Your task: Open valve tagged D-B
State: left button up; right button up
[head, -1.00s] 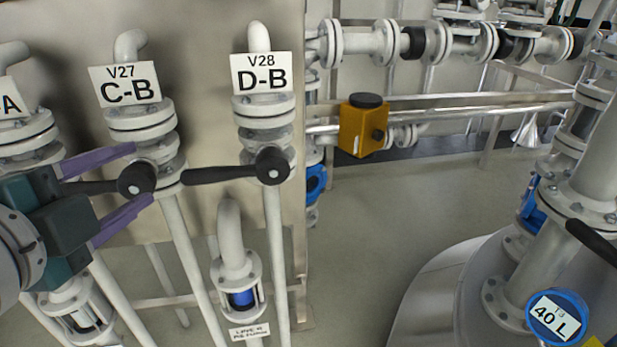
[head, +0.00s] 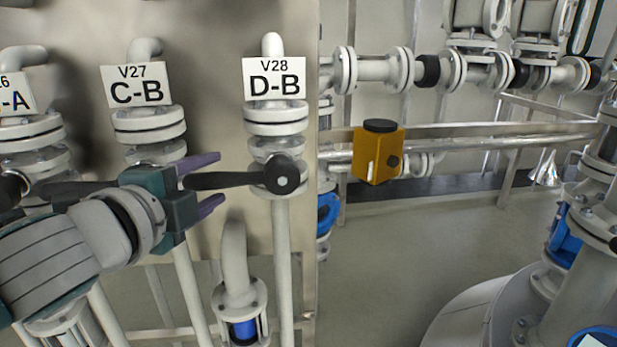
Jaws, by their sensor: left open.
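The D-B tag (head: 274,78), marked V28, is a white plate on the vertical pipe right of centre-left. Below it sits the D-B valve, with a black lever handle (head: 232,180) pointing left, across the pipe, from a round black hub (head: 281,175). My left gripper (head: 202,182) is open, its two purple fingers above and below the outer end of this lever. Whether the fingers touch the lever cannot be told. My right gripper is not in view.
The C-B valve tag (head: 137,85) is left of D-B; its black lever (head: 82,190) also points left, with my gripper hiding its hub. A yellow box (head: 378,152) sits on piping to the right. Open floor (head: 400,235) lies right of the steel panel.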

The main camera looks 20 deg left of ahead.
pick_arm(q)
jog(key=shift+w, duration=0.3)
jog(key=shift+f, duration=0.1)
grip_shut()
dwell(1.2)
